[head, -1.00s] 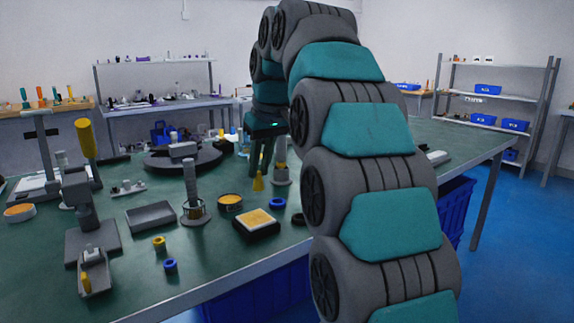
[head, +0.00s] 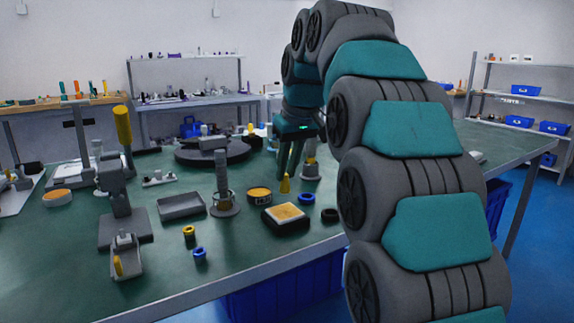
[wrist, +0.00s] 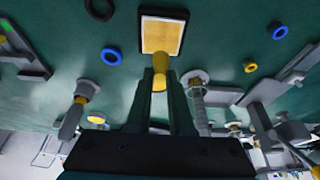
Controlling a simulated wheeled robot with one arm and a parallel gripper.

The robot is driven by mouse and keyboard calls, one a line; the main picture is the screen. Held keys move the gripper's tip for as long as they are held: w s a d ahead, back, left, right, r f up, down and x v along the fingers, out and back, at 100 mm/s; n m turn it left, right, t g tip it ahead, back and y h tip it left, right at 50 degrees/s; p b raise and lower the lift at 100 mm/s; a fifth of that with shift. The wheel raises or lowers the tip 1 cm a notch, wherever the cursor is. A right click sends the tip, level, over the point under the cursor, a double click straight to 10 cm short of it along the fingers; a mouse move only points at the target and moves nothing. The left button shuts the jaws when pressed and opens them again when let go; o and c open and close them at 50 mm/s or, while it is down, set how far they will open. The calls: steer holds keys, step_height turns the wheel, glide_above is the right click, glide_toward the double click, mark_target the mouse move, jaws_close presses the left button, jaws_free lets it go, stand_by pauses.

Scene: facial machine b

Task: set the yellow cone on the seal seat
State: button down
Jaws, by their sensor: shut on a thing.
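My gripper (head: 288,174) is shut on the yellow cone (head: 284,185) and holds it above the green table. In the wrist view, the cone (wrist: 160,80) shows between the fingertips, and its lower end is hard to make out. Close by in the head view is a dark square block with a yellow top (head: 286,212), which also shows just beyond the cone in the wrist view (wrist: 162,34). I cannot tell for certain which fixture is the seal seat. A grey post on a round base (head: 222,195) stands left of the block.
Blue rings (head: 306,199) (head: 200,254), a black ring (head: 330,215) and a yellow ring (head: 189,232) lie around the block. A grey tray (head: 181,206) and a press with a yellow handle (head: 123,130) stand to the left. The front table strip is mostly clear.

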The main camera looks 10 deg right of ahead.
mark_target(287, 186)
steer(key=shift+f+b, duration=1)
steer(key=shift+f, duration=1.25)
steer(key=shift+f, duration=0.25)
steer(key=c, duration=0.7)
jaws_free()
steer(key=a+v, duration=0.1)
steer(key=v, duration=0.6)
steer(key=s+f+m+g, duration=0.1)
steer(key=s+f+g, duration=0.1)
steer(key=s+f, duration=0.8)
steer(key=s+f+m+g, duration=0.1)
steer(key=s+f, duration=1)
steer(key=s, duration=0.3)
steer(key=s+f+m+g+h+p, duration=0.1)
steer(key=s+f+g, duration=0.1)
steer(key=s+f, duration=0.8)
steer(key=shift+s+d+f+m+g, duration=0.15)
steer(key=shift+s+d, duration=0.05)
steer(key=shift+s, duration=0.35)
steer(key=shift+s+d+f+m+g, duration=0.15)
steer(key=shift+s+d, duration=0.05)
steer(key=shift+s, duration=0.35)
